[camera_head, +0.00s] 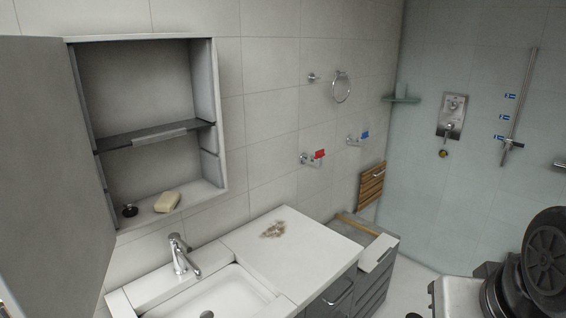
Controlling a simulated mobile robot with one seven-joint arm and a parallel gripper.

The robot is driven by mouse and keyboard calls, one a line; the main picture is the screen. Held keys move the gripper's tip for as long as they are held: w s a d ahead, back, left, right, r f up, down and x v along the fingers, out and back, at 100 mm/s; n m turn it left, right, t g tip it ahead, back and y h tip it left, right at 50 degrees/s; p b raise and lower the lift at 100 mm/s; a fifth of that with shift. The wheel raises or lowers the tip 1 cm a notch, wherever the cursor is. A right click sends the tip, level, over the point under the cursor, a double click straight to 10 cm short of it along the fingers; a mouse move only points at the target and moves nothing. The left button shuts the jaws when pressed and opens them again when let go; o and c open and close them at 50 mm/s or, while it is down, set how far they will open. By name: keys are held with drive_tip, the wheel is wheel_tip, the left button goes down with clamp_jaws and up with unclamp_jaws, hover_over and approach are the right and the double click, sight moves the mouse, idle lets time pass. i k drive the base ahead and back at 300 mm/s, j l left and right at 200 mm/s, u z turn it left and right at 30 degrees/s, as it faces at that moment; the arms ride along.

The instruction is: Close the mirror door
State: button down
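The mirror door (50,160) stands wide open at the far left, swung out from the left side of the wall cabinet (221,120). Its grey face fills the left edge and runs out of the picture. The cabinet's inside is open to view, with a dark shelf (115,141) across the middle. A bar of soap (167,202) and a small dark round item (129,210) rest on its bottom. Part of my arm shows at the lower right, far from the door. My gripper is not in view.
A sink (215,295) with a chrome faucet (183,255) sits below the cabinet. A white countertop (310,245) with a brownish patch (274,230) lies to its right. An open drawer (378,254) sticks out beyond it. A glass shower wall (470,170) stands at the right.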

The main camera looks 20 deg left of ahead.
sight(58, 239)
drive_tip(key=k+j+u, duration=0.2)
drive_tip(key=j+u, duration=0.25)
drive_tip(key=j, duration=0.55)
drive_tip(key=j+u, duration=0.5)
drive_tip(key=j, duration=0.5)
drive_tip(key=k+l+u, duration=0.1)
drive_tip(key=u, duration=0.25)
drive_tip(key=i, duration=0.2)
drive_tip(key=u, duration=0.05)
